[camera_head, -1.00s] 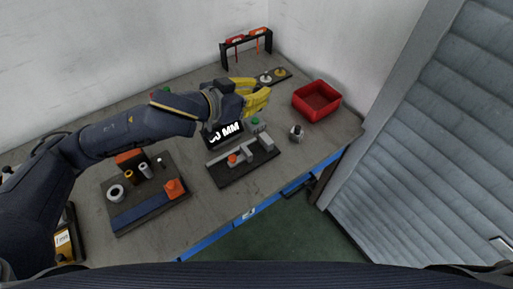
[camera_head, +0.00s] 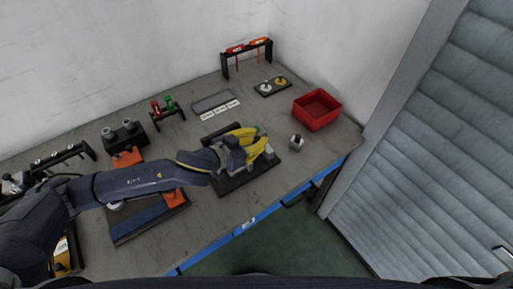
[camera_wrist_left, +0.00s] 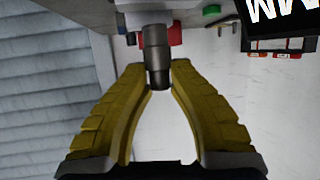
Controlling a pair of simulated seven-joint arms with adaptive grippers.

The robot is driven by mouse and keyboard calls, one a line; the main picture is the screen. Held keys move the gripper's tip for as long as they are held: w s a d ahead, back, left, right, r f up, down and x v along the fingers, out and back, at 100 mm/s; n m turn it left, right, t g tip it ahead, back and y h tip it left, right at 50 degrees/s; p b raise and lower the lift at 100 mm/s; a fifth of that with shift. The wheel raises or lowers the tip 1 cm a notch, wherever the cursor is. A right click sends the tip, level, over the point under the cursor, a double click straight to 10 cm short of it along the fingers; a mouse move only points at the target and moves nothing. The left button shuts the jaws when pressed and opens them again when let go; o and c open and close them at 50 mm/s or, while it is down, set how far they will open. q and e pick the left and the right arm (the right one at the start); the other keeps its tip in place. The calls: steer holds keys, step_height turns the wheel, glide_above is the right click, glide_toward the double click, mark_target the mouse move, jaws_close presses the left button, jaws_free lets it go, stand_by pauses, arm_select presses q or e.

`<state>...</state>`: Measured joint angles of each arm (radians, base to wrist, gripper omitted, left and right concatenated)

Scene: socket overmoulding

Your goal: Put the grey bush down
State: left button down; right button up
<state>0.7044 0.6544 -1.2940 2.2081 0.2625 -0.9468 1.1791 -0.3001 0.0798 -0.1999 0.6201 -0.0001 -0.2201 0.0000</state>
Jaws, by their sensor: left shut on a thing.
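The grey bush (camera_wrist_left: 157,57) is a short two-tone metal cylinder. In the left wrist view it sits between the yellow fingertips of my left gripper (camera_wrist_left: 157,72), which is shut on it. In the head view my left gripper (camera_head: 262,140) is over the dark fixture (camera_head: 234,186) in the middle of the bench, and its fingers and wrist hide much of the fixture. The bush cannot be made out in the head view, and I cannot tell whether it touches the fixture. The fixture's display (camera_wrist_left: 280,14) shows in part in the left wrist view. My right gripper is not in view.
A red bin (camera_head: 317,121) and a small metal part (camera_head: 297,142) are right of the fixture. Behind are a disc plate (camera_head: 260,91), a tool rack (camera_head: 224,68) and a labelled grey tray (camera_head: 213,100). A board with a blue strip (camera_head: 148,221) lies to the left.

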arm_select(q)
steer(key=shift+f, duration=2.15)
steer(key=shift+f, duration=0.2)
steer(key=c, duration=1.2)
jaws_free()
steer(key=shift+r, duration=0.15)
